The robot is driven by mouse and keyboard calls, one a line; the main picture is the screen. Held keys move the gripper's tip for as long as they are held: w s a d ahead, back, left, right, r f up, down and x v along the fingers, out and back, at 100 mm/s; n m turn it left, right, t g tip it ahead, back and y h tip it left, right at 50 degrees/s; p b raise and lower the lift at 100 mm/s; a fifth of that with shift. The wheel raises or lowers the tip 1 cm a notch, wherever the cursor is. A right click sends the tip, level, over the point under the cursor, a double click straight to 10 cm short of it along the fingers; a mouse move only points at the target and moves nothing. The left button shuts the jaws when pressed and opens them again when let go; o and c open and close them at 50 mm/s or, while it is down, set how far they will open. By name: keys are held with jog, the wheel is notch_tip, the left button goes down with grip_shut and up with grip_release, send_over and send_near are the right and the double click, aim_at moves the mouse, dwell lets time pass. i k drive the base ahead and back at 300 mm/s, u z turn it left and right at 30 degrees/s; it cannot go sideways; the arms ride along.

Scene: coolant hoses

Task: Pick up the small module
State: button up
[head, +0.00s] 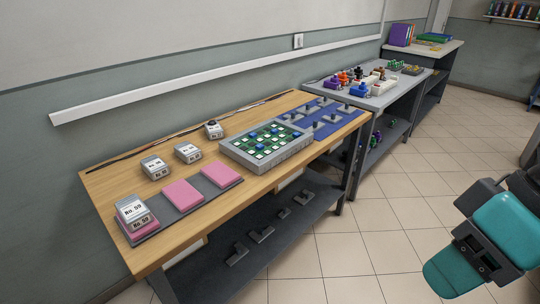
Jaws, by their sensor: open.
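Several white-and-grey box modules are on the wooden bench. One labelled module (134,213) sits on a pink pad at the near left end. Two others, a left one (154,168) and a right one (187,152), stand on bare wood behind the pads. I cannot tell from labels which is the small module. My gripper (478,258), dark with teal parts, is at the lower right over the floor, open, empty and far from the modules.
A dark grey strip with pink pads (183,194) lies along the front edge. A grey tray (267,143) of green, white and blue squares is beside it. A blue mat (324,118) carries grey parts. Farther benches (366,100) hold coloured parts. The tiled floor before the bench is clear.

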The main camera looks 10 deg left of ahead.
aim_at(187, 152)
jog(key=z, duration=0.05)
jog(key=k, duration=0.3)
jog(key=z, duration=0.4)
jog(key=i, duration=1.4)
jog(key=u, duration=1.2)
jog(key=i, duration=0.8)
jog(key=u, duration=1.25)
jog(key=i, duration=0.4)
jog(key=u, duration=0.4)
